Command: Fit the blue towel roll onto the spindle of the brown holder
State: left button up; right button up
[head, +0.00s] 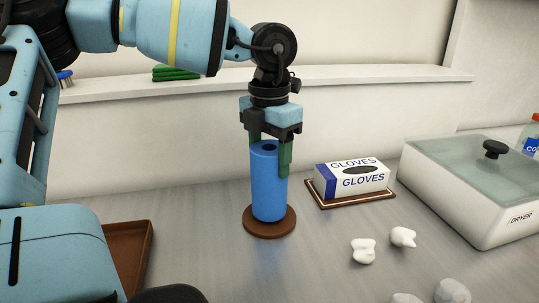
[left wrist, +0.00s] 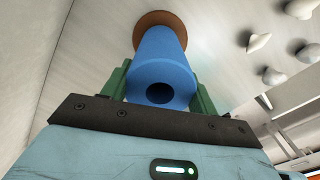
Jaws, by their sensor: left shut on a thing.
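The blue towel roll (head: 268,187) stands upright over the round brown base of the holder (head: 270,228) in the head view. My left gripper (head: 270,160) comes from above and is shut on the roll's upper part, one green finger on each side. In the left wrist view, the roll (left wrist: 163,60) sits between the green fingers, and the holder's base (left wrist: 158,19) shows beyond it. The roll's top hole looks dark and no spindle tip shows in it. The spindle is hidden, and I cannot tell whether the roll touches the base. My right gripper is not in view.
A glove box (head: 352,180) on a brown tray stands right of the holder. A white dryer (head: 450,195) with a glass lid is further right. Several white lumps (head: 363,250) lie at front right. A brown tray (head: 131,250) is at lower left.

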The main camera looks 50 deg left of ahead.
pick_arm(q)
jog(key=shift+f+b, duration=0.4)
jog(key=shift+f, duration=0.05)
jog(key=o, duration=1.2)
jog(key=shift+o, duration=1.4)
